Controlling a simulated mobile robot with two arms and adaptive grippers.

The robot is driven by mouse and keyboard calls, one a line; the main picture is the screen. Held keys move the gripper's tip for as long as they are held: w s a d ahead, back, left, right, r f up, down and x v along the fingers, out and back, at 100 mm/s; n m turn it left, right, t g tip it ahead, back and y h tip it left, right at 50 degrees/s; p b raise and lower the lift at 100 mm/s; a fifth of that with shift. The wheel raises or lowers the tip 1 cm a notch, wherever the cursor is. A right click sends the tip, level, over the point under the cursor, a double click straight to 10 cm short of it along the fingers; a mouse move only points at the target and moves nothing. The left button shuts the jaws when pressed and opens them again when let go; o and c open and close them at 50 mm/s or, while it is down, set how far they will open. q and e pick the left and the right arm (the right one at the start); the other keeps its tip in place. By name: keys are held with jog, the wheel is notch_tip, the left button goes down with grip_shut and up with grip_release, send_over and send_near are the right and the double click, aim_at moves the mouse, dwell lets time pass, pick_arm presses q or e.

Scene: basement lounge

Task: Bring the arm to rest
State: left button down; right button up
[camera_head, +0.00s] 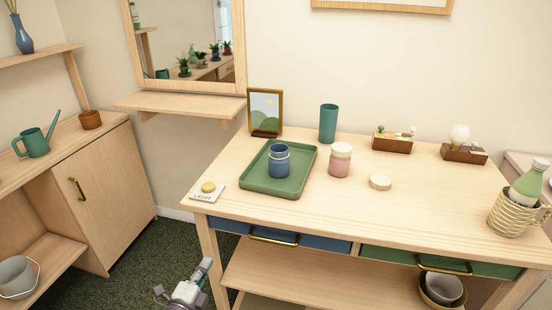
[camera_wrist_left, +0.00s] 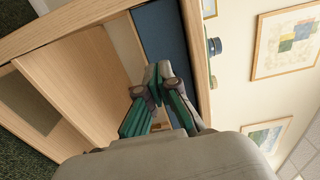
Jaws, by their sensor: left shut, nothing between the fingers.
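My left gripper (camera_head: 206,264) shows at the bottom of the head view, low in front of the table's left end. Its green fingers are shut and empty. In the left wrist view the fingers (camera_wrist_left: 158,72) are together, with the blue drawer front (camera_wrist_left: 160,32) beyond them. I cannot tell the exact gap to the table. My right gripper is in neither view.
A cabinet (camera_head: 110,190) stands left; green carpet between is free.

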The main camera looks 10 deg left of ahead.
pick_arm(q)
jog(key=s+d+f+n+g+p, duration=0.1)
jog(key=s+f+n+g, duration=0.2)
jog(key=s+f, duration=0.35)
jog(key=s+d+f+n+g+p, duration=0.1)
jog(key=s+f+n+g, duration=0.15)
jog(key=f, duration=0.75)
jog(key=s+d+f+n+g+p, duration=0.1)
jog(key=s+f+n+g, duration=0.2)
jog(key=s+f, duration=0.45)
jog(key=s+d+f+n+g+p, duration=0.1)
jog(key=s+f+n+g, duration=0.2)
jog(key=s+f, duration=0.4)
jog(key=s+d+f+n+g+p, duration=0.1)
jog(key=s+f+n+g, duration=0.3)
jog(key=s, duration=1.7)
notch_tip(320, 180, down, 4)
jog(key=shift+s+d+r+g+y, duration=0.3)
jog(key=shift+d+g, duration=0.3)
jog(key=shift+g, duration=0.15)
